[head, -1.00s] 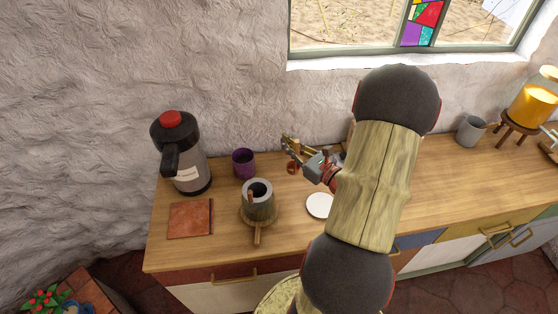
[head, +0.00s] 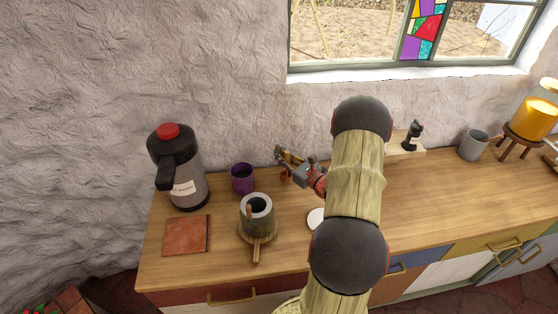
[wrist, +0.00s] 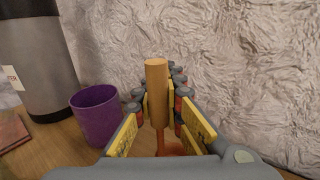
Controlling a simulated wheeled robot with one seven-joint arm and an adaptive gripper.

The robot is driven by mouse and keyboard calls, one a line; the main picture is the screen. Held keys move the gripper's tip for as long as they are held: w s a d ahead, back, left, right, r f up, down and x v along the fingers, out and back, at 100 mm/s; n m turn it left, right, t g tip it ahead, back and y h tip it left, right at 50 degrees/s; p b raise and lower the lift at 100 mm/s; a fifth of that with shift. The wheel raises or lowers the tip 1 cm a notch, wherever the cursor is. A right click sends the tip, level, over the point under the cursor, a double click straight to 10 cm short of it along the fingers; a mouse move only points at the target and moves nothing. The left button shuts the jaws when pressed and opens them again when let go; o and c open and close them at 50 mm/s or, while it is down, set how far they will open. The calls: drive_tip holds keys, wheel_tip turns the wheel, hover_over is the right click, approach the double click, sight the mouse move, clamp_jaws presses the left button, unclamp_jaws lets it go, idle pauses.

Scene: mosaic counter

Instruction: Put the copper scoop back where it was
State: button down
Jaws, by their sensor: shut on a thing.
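The copper scoop (head: 285,173) is in my gripper (head: 284,157), near the back of the counter beside the purple cup (head: 243,178). In the wrist view my gripper (wrist: 160,110) is shut around the scoop's upright tan handle (wrist: 157,78). The scoop's copper-coloured end (wrist: 173,147) shows below the fingers, low over the wood. Whether it touches the counter I cannot tell. The purple cup also stands left of the fingers in the wrist view (wrist: 98,115), apart from them.
Left of the scoop are a black-and-grey flask (head: 182,165), a grey pot on a wooden stand (head: 257,215) and a terracotta tile (head: 187,234). A white disc (head: 316,218) is partly behind my arm. A block with a black-handled item (head: 413,137) and a grey mug (head: 473,146) stand right. The wall is close behind.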

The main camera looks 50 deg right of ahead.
drive_tip(key=shift+f, duration=0.95)
drive_tip(key=shift+f+b, duration=0.2)
drive_tip(key=shift+b, duration=0.1)
drive_tip(key=c, duration=1.9)
unclamp_jaws()
drive_tip(key=s, duration=0.4)
drive_tip(key=s+p, duration=0.1)
drive_tip(key=s, duration=0.3)
drive_tip(key=s+a+p, duration=0.1)
drive_tip(key=s, duration=0.3)
drive_tip(key=shift+a+r, duration=0.1)
drive_tip(key=shift+r, duration=0.1)
